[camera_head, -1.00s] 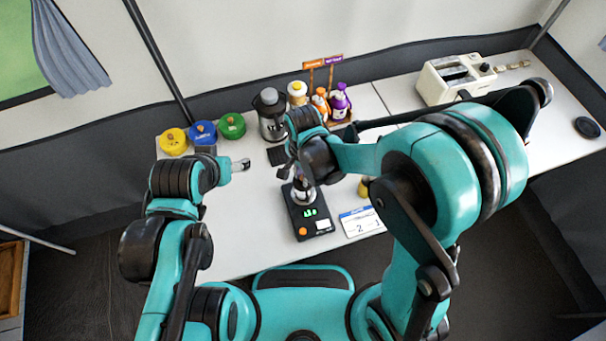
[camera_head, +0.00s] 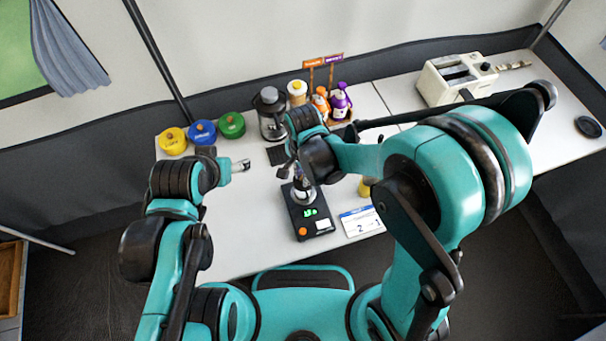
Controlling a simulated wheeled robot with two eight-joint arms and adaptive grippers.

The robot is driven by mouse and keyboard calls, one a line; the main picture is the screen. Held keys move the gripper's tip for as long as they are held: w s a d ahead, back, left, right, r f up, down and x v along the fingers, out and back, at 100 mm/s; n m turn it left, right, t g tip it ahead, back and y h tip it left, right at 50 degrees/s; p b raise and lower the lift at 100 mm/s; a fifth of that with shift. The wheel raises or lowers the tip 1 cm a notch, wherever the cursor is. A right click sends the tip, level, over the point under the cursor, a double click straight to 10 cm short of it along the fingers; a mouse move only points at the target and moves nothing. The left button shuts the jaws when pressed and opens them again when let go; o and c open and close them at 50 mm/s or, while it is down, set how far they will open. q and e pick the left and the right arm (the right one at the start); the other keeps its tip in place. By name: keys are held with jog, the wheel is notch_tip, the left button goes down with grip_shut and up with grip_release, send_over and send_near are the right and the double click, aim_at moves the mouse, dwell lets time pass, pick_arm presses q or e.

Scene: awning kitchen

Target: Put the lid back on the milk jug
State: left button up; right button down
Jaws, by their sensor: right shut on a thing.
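A small shiny metal vessel, which looks like the milk jug (camera_head: 304,194), stands on a black scale (camera_head: 311,225) with a green lit display. My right gripper (camera_head: 296,174) points down right over the vessel, its fingers close to the top. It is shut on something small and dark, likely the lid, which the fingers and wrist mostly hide. I cannot tell whether that piece touches the rim. My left gripper (camera_head: 243,165) hangs over the white table to the left of the scale, apart from everything; its finger gap is too small to read.
Yellow (camera_head: 173,141), blue (camera_head: 202,132) and green (camera_head: 232,125) round containers stand at the back left. A grey-black grinder-like jug (camera_head: 270,115) and several bottles stand behind my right gripper. A white card (camera_head: 361,221) lies right of the scale. The front left table is clear.

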dwell(0.6)
dwell(0.3)
jog(key=c, duration=0.9)
grip_release()
jog(key=shift+r+p, duration=2.5)
jog(key=shift+r, duration=1)
grip_shut()
